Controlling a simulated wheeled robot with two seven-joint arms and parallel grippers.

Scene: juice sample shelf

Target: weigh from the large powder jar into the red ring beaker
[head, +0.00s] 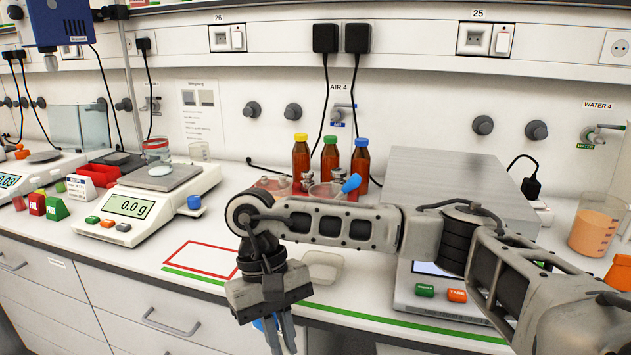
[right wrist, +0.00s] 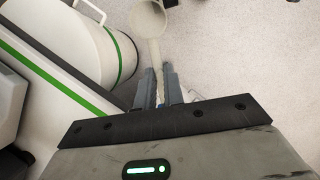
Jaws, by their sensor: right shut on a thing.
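The red ring beaker (head: 157,152) is clear glass with a red band near its top. It stands on the pan of the balance (head: 130,206), which reads 0.0 g, with something whitish at its base. My right gripper (head: 280,338) points down at the bench's front edge. In the right wrist view its fingers (right wrist: 160,88) are shut on a pale scoop (right wrist: 149,20), whose cup is over the speckled floor. A white, jar-like body with a green band (right wrist: 118,55) is left of the scoop; I cannot tell if it is the large powder jar. My left gripper is not in view.
A red-outlined rectangle (head: 203,246) on the bench is empty. A pale dish (head: 323,266) lies right of my gripper. Brown bottles (head: 301,158) stand behind my right arm. A second balance (head: 420,290) is at the right, beside a beaker of orange liquid (head: 594,230).

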